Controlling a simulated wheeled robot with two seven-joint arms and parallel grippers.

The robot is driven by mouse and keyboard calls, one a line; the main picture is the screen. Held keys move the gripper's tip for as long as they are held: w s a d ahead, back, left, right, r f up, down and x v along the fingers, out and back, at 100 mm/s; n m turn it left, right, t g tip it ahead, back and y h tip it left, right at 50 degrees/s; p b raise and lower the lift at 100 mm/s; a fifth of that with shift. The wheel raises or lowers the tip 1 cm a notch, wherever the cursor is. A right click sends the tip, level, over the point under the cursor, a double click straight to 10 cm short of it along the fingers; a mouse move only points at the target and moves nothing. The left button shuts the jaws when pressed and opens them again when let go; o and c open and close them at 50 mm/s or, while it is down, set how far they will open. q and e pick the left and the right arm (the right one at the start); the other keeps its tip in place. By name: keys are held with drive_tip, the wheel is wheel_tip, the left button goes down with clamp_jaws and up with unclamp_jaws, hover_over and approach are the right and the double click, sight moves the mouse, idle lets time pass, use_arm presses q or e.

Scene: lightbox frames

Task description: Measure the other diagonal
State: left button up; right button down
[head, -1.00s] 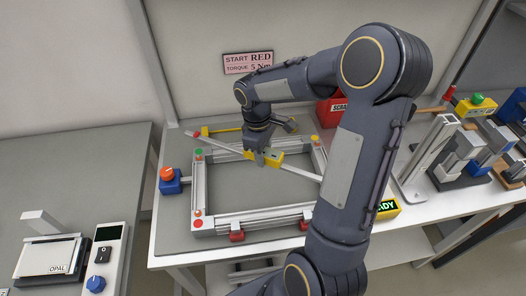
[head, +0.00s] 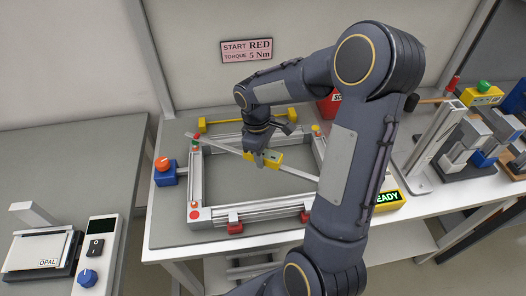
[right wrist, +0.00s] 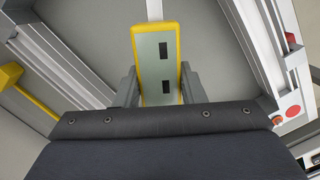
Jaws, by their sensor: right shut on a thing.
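The rectangular aluminium frame (head: 262,222) lies on the bench, with a red-marked corner at the near left, a green-marked corner at the far left and a yellow mark at the far right. Its near right corner is hidden behind my right arm. My right gripper (head: 262,157) is shut on the yellow body of the measuring bar (head: 224,149), which also shows in the right wrist view (right wrist: 158,65). The bar slants across the frame from beside the green corner toward the near right. Its left tip appears just beyond that corner; contact is unclear. My left gripper is out of view.
A blue box with an orange button (head: 165,172) stands left of the frame. A yellow-ended bar (head: 245,118) lies behind it. Red clamps (head: 235,224) sit at the near rail. A yellow READY box (head: 389,200) and block stands are at right. A side table is at left.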

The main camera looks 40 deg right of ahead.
drive_tip(key=shift+f, duration=0.65)
drive_tip(key=c, duration=0.8)
unclamp_jaws()
drive_tip(key=shift+c, duration=0.2)
